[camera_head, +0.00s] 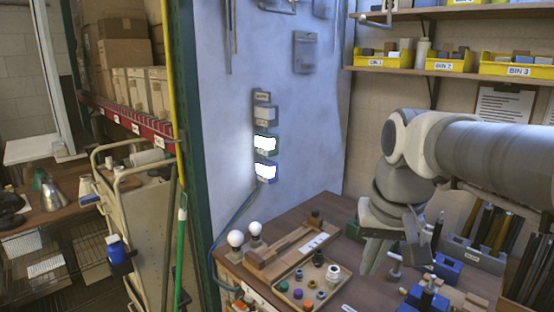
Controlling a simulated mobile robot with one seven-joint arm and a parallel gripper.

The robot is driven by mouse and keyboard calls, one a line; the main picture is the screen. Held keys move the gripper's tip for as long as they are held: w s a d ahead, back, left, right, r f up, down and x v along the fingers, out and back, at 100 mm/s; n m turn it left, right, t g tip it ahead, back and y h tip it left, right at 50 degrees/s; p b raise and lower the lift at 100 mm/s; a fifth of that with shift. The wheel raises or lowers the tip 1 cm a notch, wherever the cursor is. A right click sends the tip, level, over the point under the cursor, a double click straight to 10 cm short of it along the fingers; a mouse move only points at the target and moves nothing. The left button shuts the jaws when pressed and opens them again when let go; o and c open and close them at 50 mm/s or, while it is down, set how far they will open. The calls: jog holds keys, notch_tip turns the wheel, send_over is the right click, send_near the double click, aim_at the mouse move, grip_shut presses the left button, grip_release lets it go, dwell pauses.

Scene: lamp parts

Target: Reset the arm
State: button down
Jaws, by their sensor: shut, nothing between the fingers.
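My gripper (378,262) hangs at the end of my grey and white arm, over the right part of the wooden workbench (343,275). Its fingers point down and look shut, with nothing seen between them. Its tips are near blue holders on the bench; whether they touch anything I cannot tell. Two round white bulbs (235,238) stand in small bases at the bench's left end. A shallow wooden tray (333,300) holds several small coloured round parts, left of my gripper.
A shelf with yellow bins (442,66) is on the back wall, above and behind my arm. Lit boxes (265,143) hang on the blue-grey panel. A rack of rods (488,225) stands right of my gripper. A cart (140,225) and green post are left.

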jog(key=s+f+n+t, duration=0.1)
jog(key=s+f, duration=0.3)
jog(key=s, duration=0.6)
jog(key=shift+a+f+n+t, duration=0.15)
jog(key=shift+a+n+t, duration=0.2)
jog(key=shift+t, duration=0.45)
